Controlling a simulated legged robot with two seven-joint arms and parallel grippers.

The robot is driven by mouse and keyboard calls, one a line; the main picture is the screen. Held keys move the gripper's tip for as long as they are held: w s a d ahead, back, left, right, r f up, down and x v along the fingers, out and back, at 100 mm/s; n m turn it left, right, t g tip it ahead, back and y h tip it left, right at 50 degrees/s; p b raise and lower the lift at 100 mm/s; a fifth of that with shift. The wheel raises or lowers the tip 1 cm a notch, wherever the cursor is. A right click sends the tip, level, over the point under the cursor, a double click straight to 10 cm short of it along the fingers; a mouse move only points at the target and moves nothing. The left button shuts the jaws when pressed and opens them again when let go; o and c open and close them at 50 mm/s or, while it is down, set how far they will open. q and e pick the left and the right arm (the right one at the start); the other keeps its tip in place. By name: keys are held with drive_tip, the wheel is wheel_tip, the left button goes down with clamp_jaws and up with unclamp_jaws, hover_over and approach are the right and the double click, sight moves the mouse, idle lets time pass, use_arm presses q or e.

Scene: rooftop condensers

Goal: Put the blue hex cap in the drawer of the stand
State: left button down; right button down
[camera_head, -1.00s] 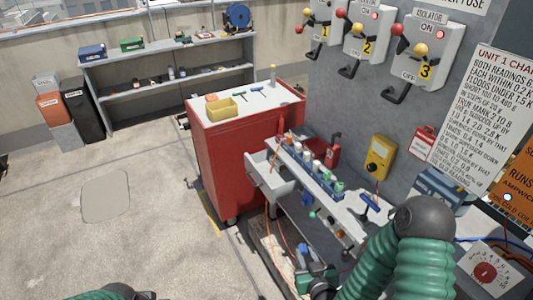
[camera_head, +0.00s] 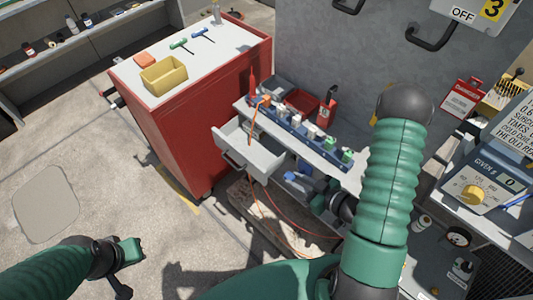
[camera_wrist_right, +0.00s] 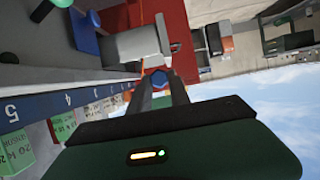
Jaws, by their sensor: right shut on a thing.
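The blue hex cap (camera_wrist_right: 158,78) is between the fingertips of my right gripper (camera_wrist_right: 160,82) in the right wrist view. In the head view the cap (camera_head: 292,175) is a small blue spot at the tip of my right gripper (camera_head: 303,181), which is shut on it. The drawer (camera_head: 262,160) of the stand (camera_head: 345,170) is pulled open, pale grey, with its inside partly visible. The cap is low and to the right of the drawer, apart from it in the picture. My left gripper (camera_head: 130,252) is low at the left, away from the stand; its jaws are unclear.
A blue numbered rail (camera_head: 300,132) with several small fittings lies along the stand top. A red cabinet (camera_head: 185,150) stands left of the drawer, with a yellow bin (camera_head: 164,75) on top. Orange cords (camera_head: 262,205) hang below the drawer. Open floor lies at the left.

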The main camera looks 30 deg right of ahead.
drive_tip(key=w, duration=0.4)
drive_tip(key=w+f, duration=0.1)
drive_tip(key=w, duration=0.8)
drive_tip(key=shift+a+f+p, duration=0.15)
drive_tip(key=shift+a+p, duration=0.15)
drive_tip(key=shift+a, duration=0.1)
wheel_tip(320, 180, down, 3)
drive_tip(key=shift+f, duration=0.1)
drive_tip(key=shift+w+f, duration=0.15)
drive_tip(key=shift+f, duration=0.15)
use_arm(q)
drive_tip(key=shift+w+a+f, duration=0.1)
drive_tip(key=shift+f, duration=0.55)
drive_tip(key=shift+b, duration=0.35)
